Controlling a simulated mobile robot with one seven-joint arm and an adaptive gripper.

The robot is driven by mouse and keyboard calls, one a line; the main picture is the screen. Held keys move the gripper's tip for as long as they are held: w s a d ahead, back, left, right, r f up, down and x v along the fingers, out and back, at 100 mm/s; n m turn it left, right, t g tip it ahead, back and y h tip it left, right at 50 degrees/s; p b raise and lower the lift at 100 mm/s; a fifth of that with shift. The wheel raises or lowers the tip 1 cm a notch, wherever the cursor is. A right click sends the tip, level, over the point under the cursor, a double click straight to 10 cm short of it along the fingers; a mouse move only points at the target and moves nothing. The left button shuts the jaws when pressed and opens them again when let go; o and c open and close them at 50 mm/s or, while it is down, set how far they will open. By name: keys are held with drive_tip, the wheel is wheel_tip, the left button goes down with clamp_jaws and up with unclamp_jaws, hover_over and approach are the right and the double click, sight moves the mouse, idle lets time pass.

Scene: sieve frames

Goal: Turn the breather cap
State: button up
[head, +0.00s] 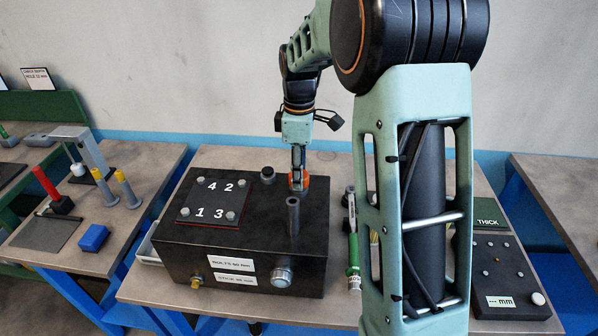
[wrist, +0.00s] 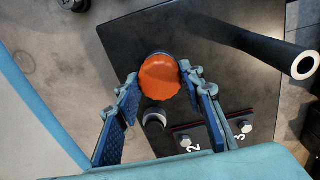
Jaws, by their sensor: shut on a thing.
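The orange breather cap (head: 306,183) stands on the back right of the dark box's top (head: 185,232). It shows whole from above in the wrist view (wrist: 160,77), with a scalloped rim, on a dark neck. My gripper (head: 298,172) comes down on it from above. In the wrist view its two blue-padded fingers (wrist: 161,80) stand on either side of the cap and are shut on it. In the head view the fingers hide part of the cap.
A grey upright tube (head: 293,216) stands just in front of the cap. A small black fitting (head: 268,173) and a numbered plate with bolts (head: 208,222) are to its left. A green-labelled tool (head: 353,252) lies right of the box. Side benches hold other parts.

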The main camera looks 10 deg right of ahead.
drive_tip(key=m, duration=0.4)
drive_tip(key=shift+m, duration=0.4)
drive_tip(key=m, duration=0.5)
drive_tip(key=shift+m, duration=0.3)
drive_tip(key=m, duration=0.5)
drive_tip(key=shift+p, duration=0.35)
drive_tip(key=m, duration=0.5)
drive_tip(key=shift+m, duration=0.4)
drive_tip(key=o, duration=1.2)
drive_tip(key=shift+c, duration=0.2)
